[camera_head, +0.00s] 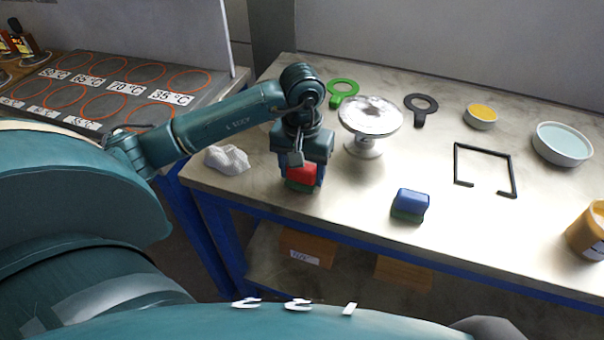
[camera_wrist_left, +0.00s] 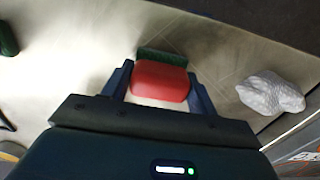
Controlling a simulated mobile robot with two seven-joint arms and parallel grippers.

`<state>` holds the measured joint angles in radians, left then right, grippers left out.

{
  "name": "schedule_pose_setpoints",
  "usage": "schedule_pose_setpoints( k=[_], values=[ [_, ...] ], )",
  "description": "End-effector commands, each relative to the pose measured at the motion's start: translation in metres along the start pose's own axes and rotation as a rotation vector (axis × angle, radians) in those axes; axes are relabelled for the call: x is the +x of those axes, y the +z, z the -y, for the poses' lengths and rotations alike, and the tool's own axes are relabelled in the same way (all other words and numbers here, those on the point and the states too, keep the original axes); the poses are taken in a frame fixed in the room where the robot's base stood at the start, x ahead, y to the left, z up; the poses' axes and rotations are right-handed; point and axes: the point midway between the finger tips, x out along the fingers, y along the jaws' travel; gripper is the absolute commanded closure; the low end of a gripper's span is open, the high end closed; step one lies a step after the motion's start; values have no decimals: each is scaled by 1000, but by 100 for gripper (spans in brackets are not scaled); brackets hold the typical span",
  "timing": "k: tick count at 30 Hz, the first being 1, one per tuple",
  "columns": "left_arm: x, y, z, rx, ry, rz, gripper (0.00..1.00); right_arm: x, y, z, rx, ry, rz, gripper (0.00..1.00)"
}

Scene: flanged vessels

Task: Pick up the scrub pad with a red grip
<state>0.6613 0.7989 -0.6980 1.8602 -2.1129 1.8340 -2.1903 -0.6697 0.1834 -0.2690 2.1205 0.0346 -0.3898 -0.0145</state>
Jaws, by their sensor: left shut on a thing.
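The scrub pad with a red grip (camera_head: 302,174) is near the front edge of the table, with its green pad on the underside. It also shows in the left wrist view (camera_wrist_left: 160,82), between the two fingers. My left gripper (camera_head: 303,180) is shut on the red grip, one finger on each side. I cannot tell whether the pad touches the table or is slightly above it. My right gripper is not in view.
A crumpled grey-white cloth (camera_head: 227,159) lies left of the gripper. A silver pedestal dish (camera_head: 368,122) stands close behind to the right. A blue-gripped scrub pad (camera_head: 410,205) sits right, near a black bracket (camera_head: 485,148). The table's front middle (camera_head: 360,195) is clear.

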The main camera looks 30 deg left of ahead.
Motion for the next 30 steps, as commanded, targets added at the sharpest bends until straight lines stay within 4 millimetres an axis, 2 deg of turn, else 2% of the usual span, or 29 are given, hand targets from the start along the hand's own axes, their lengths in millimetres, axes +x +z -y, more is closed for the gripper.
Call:
schedule_pose_setpoints(
  k=[8, 11, 21, 25, 30],
  values=[
    [-6, -1, 0, 0, 1, -4, 64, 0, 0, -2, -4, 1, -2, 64],
    [-20, -2, 0, 1, 1, -7, 64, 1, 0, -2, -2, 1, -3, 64],
    [-85, -1, 0, -1, 2, -5, 64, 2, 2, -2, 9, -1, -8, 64],
    [-97, -1, 0, -1, 1, -2, 64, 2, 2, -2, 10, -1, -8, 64],
    [-101, 0, 0, 0, 1, 1, 64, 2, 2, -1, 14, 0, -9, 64]
  ],
)
